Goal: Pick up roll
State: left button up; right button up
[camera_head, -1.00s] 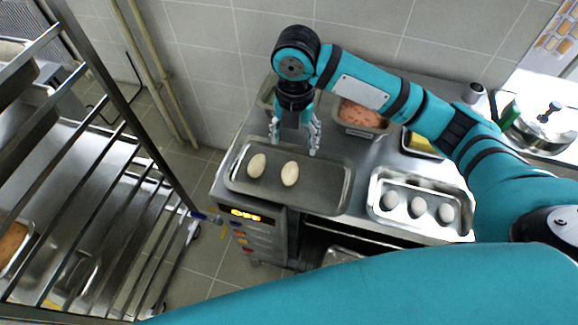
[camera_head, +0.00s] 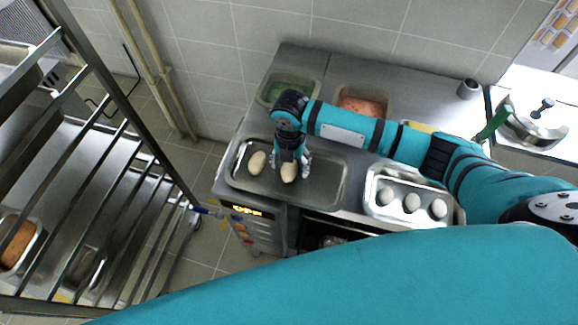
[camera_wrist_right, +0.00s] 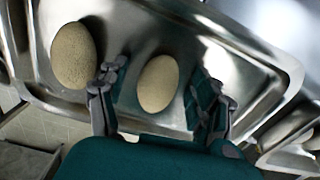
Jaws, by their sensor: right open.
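Two pale, egg-shaped rolls lie in the left part of a shallow metal tray (camera_head: 325,192). The left roll (camera_head: 257,162) is clear of the gripper. The right roll (camera_head: 289,172) is under my right gripper (camera_head: 290,164), partly hidden by it in the head view. In the right wrist view this roll (camera_wrist_right: 158,83) sits between the open fingers of the gripper (camera_wrist_right: 162,105), with a gap on each side. The other roll (camera_wrist_right: 73,56) lies just outside the left finger there. I see no left gripper; a large teal arm link of mine fills the bottom of the head view.
A second metal tray (camera_head: 380,213) with three whitish rolls (camera_head: 412,203) stands to the right. Pans with green (camera_head: 288,88) and reddish contents (camera_head: 362,104) sit behind. A metal rack (camera_head: 120,102) stands at left.

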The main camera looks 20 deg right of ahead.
jog(key=shift+s, duration=0.1)
jog(key=shift+c, duration=1.1)
jog(key=c, duration=0.9)
jog(key=shift+r, duration=0.2)
